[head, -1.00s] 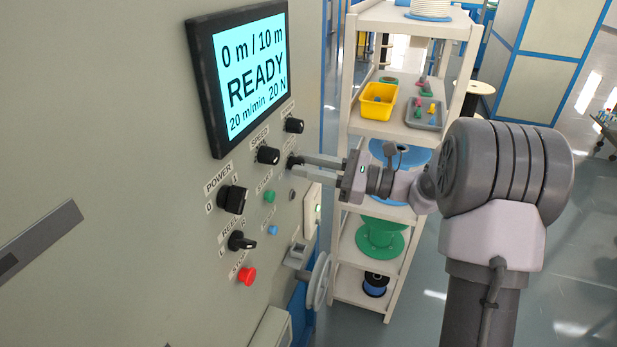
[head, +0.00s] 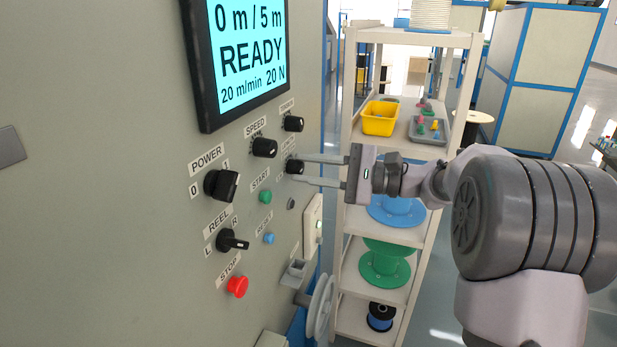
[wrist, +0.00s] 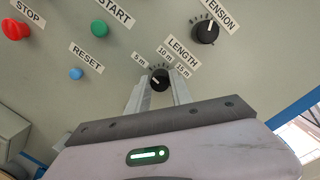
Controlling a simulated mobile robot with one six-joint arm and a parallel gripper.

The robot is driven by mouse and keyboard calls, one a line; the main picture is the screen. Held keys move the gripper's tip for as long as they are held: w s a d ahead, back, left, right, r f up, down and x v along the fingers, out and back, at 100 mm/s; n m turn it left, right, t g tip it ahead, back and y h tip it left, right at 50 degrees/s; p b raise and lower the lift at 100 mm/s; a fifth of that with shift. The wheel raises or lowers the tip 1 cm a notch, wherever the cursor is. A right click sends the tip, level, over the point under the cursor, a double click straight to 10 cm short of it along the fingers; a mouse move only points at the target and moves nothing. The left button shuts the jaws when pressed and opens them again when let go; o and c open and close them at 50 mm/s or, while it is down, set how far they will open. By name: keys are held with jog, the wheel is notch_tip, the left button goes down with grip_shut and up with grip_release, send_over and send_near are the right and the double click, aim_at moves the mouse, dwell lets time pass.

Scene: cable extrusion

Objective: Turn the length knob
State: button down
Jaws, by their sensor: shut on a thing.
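The black length knob (head: 293,166) is on the grey control panel, below the speed and tension knobs. It also shows in the wrist view (wrist: 159,79) under its LENGTH label, with marks for 5 m, 10 m and 15 m. Its pointer lies toward the 5 m side. My gripper (head: 302,168) reaches in from the right and is shut on the length knob. In the wrist view, its two fingers (wrist: 161,88) lie on either side of the knob. The display (head: 246,55) reads 0 m / 5 m, READY, 20 m/min, 20 N.
The tension knob (head: 293,124), speed knob (head: 264,147) and green start button (head: 265,197) are close to my gripper. The power knob (head: 222,185), reel knob (head: 231,241) and red stop button (head: 237,287) are farther left. A shelf (head: 353,100) with spools stands behind my arm.

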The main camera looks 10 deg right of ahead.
dwell(0.4)
jog(key=c, duration=1.1)
grip_release()
jog(key=shift+c, duration=0.2)
jog(key=shift+d, duration=0.1)
jog(key=p+v, duration=0.3)
jog(key=v, duration=1.4)
jog(key=shift+d+f, duration=0.1)
